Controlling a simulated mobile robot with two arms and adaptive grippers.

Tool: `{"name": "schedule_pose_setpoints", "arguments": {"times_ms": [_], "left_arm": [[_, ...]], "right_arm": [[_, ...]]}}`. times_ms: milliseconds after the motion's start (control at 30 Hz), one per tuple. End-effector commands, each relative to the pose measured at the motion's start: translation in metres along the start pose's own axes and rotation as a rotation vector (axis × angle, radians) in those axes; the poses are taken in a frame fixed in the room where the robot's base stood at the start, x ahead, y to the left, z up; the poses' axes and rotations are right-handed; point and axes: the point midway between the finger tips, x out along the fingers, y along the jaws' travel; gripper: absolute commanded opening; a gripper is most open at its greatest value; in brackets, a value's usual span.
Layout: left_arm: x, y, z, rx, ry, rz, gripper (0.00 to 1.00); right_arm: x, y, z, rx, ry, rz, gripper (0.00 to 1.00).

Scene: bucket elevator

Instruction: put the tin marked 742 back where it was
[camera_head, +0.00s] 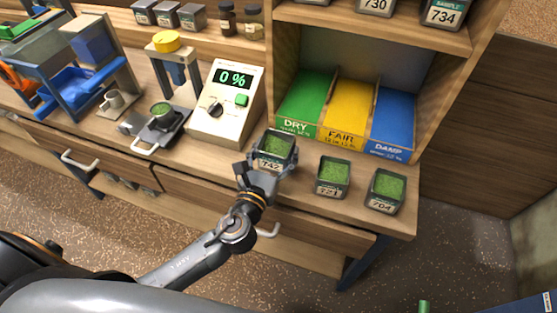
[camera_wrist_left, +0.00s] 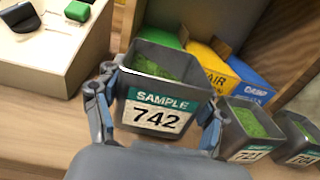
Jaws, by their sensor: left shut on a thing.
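I cannot tell whether the tin's base touches the bench. My right gripper is not in view.
Tins 721 (camera_head: 332,178) and 704 (camera_head: 385,190) stand to the right near the bench edge. Behind are green DRY (camera_head: 305,100), yellow FAIR (camera_head: 346,112) and blue DAMP (camera_head: 392,122) bays. The meter (camera_head: 228,103) reads 0 %. A small dish (camera_head: 163,117) sits left of it.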

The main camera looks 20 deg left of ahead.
Motion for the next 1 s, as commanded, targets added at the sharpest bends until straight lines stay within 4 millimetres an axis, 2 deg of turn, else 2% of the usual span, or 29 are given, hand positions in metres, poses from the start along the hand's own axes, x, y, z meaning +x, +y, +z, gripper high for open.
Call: {"name": "schedule_pose_setpoints", "arguments": {"times_ms": [167, 300, 367, 767, 800, 900, 1000], "left_arm": [[0.009, -0.004, -0.012, 0.000, -0.002, -0.001, 0.29], [0.010, -0.004, -0.035, 0.002, 0.002, 0.000, 0.29], [0.010, -0.004, -0.040, 0.001, 0.001, 0.000, 0.29], [0.009, -0.004, -0.045, 0.000, 0.000, -0.001, 0.29], [0.009, -0.004, -0.045, 0.000, 0.001, -0.001, 0.75], [0.009, -0.004, -0.045, 0.000, 0.001, -0.001, 0.93], [0.009, -0.004, -0.045, 0.000, 0.001, -0.001, 0.93]], "right_arm": [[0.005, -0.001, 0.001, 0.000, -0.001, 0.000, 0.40], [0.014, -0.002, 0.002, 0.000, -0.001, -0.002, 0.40], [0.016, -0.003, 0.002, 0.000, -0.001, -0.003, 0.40], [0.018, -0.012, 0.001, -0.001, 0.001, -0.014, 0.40], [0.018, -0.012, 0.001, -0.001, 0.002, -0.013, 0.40], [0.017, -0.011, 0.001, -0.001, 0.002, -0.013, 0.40], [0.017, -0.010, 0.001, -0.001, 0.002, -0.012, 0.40]]}}
